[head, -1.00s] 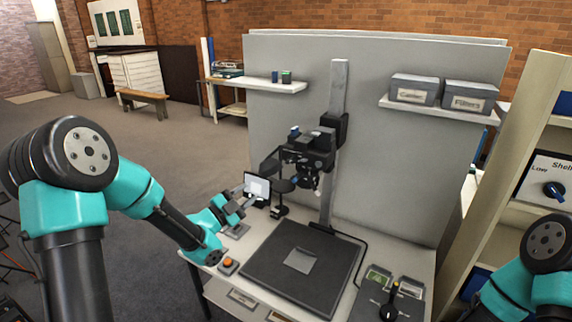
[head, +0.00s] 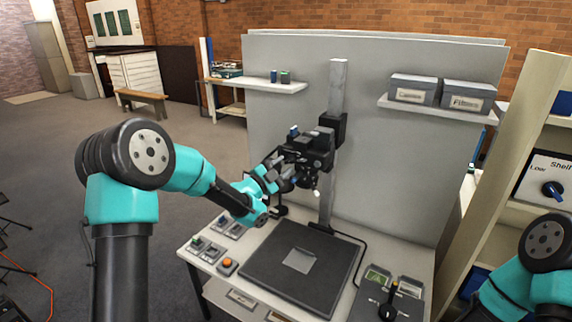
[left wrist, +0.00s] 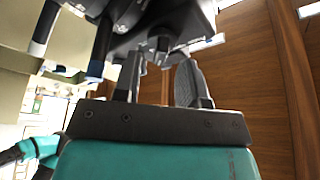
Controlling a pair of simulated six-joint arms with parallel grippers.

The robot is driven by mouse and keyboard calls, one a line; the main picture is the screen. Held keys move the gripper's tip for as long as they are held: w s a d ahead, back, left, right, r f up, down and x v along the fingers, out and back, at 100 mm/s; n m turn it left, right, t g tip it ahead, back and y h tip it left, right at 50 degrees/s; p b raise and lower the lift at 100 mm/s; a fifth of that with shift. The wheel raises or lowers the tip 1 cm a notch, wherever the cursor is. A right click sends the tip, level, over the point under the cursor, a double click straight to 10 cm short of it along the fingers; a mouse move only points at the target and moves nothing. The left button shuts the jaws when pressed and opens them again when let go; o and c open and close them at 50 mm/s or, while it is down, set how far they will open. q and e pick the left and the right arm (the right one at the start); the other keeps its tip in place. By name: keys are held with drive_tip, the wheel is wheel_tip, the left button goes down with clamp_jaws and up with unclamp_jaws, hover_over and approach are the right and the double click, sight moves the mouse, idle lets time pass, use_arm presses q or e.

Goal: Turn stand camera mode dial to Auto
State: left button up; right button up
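The stand camera (head: 314,145) is a black body mounted on the grey upright column (head: 337,100) above the copy board. A small blue part (head: 294,131) shows on its top left. I cannot make out the mode dial or its markings. My left gripper (head: 284,180) is at the left, lower side of the camera. In the left wrist view the two fingers of my left gripper (left wrist: 160,78) stand apart, with the camera's dark underside (left wrist: 150,25) close over their tips. Whether they touch it is unclear. My right gripper is out of view.
Below is the dark copy board (head: 290,280) with a grey sheet (head: 299,260). An orange button (head: 227,263) and small switch plates (head: 205,247) are on the table's left. A black lever (head: 390,303) stands front right. A shelf with grey boxes (head: 413,89) is behind.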

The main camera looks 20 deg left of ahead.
use_arm(q)
drive_tip(key=shift+x, duration=0.95)
drive_tip(key=c, duration=0.6)
